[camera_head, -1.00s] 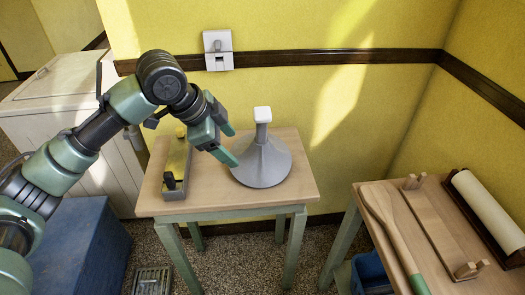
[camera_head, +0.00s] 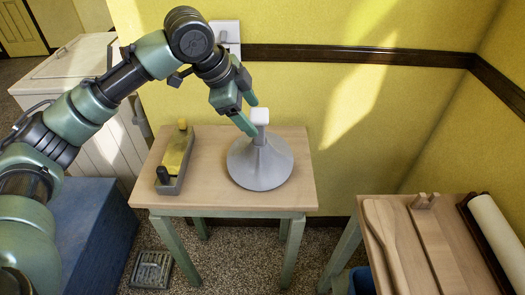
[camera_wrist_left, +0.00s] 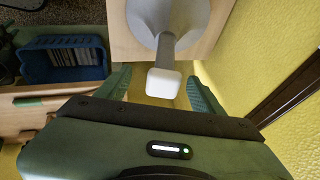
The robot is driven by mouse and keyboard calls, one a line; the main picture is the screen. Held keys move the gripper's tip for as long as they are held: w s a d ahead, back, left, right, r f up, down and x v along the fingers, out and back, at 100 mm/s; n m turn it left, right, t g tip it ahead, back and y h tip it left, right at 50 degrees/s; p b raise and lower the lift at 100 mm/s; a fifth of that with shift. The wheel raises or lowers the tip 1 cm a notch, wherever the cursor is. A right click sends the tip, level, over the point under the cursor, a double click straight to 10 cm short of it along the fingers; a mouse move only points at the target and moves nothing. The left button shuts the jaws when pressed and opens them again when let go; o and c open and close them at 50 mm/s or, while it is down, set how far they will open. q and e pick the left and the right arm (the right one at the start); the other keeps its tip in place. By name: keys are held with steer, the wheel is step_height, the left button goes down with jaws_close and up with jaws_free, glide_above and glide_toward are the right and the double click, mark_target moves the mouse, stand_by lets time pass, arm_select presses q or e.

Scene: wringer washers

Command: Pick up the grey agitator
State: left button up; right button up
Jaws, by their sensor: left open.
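The grey agitator (camera_head: 259,165) stands upright on the small wooden table (camera_head: 215,200). It has a wide conical base, a narrow stem and a white square cap (camera_head: 260,116) on top. My left gripper (camera_head: 250,114) is open at the height of the cap, close to its left side in the head view. In the left wrist view the cap (camera_wrist_left: 163,83) lies between the two spread fingertips (camera_wrist_left: 160,85), with space on either side. I cannot tell whether a finger touches it. My right gripper is in neither view.
A grey tray with a yellow block (camera_head: 176,155) sits on the table's left. A white switch plate (camera_head: 226,33) is on the yellow wall behind. A second table at right holds a wooden paddle (camera_head: 385,240) and a white roller (camera_head: 500,235). A blue box (camera_head: 85,235) stands lower left.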

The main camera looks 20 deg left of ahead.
mark_target(259, 138)
arm_select(q)
steer(key=x, duration=0.2)
steer(key=p+x, duration=0.1)
steer(key=x, duration=0.2)
steer(key=shift+w+f, duration=0.2)
steer(key=shift+w, duration=0.15)
jaws_close()
steer(key=shift+w+r, duration=0.15)
steer(key=shift+r, duration=0.05)
